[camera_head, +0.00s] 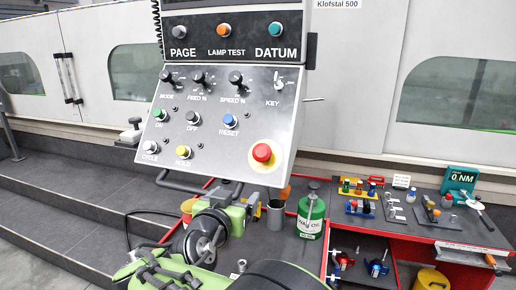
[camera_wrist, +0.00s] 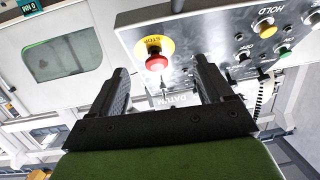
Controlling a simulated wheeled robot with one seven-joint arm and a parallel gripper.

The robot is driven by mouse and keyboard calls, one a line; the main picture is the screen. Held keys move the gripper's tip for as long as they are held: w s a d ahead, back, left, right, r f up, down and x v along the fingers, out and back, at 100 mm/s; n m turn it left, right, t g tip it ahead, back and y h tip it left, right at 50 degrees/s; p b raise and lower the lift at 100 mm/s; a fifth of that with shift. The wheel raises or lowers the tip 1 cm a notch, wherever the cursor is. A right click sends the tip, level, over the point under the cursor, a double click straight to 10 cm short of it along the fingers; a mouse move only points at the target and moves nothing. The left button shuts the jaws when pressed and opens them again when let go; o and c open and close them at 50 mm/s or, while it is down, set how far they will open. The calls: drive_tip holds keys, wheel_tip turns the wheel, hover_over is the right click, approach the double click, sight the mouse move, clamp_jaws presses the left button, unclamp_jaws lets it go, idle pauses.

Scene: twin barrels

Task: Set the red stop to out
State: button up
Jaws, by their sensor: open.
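The red stop (camera_head: 262,152) is a round mushroom button on a yellow disc, low on the right of the sloping grey control panel (camera_head: 205,135). In the wrist view the panel appears upside down, and the red stop (camera_wrist: 156,61) shows between the fingers of my gripper (camera_wrist: 160,66). The yellow disc behind it carries the word STOP. My gripper is open and empty, with one dark finger on each side of the red stop in that picture. In the head view nothing covers the red stop. I cannot tell the exact gap between fingertips and button.
Near the stop are the key switch (camera_head: 279,84), a blue RESET button (camera_head: 229,121) and a yellow HOLD button (camera_head: 183,152). A handrail (camera_head: 190,187) runs below the panel. A green oil can (camera_head: 311,217) and a red bench with tools (camera_head: 420,231) stand lower right.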

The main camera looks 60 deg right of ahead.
sight(261, 153)
drive_tip(key=d+r+p, duration=0.1)
drive_tip(key=d+p, duration=0.1)
drive_tip(key=d, duration=0.3)
drive_tip(key=w+d+r+h+p, duration=0.1)
drive_tip(key=d+p, duration=0.1)
drive_tip(key=d, duration=0.4)
drive_tip(key=d+r+h+p, duration=0.1)
drive_tip(key=d+p, duration=0.1)
drive_tip(key=d, duration=0.4)
drive_tip(key=shift+w+r+m+g, duration=0.3)
drive_tip(key=shift+w+r+g, duration=0.05)
drive_tip(key=shift+w+g, duration=0.05)
drive_tip(key=shift+d+f, duration=0.15)
drive_tip(key=shift+d, duration=0.15)
drive_tip(key=shift+a, duration=0.1)
drive_tip(key=shift+c, duration=0.5)
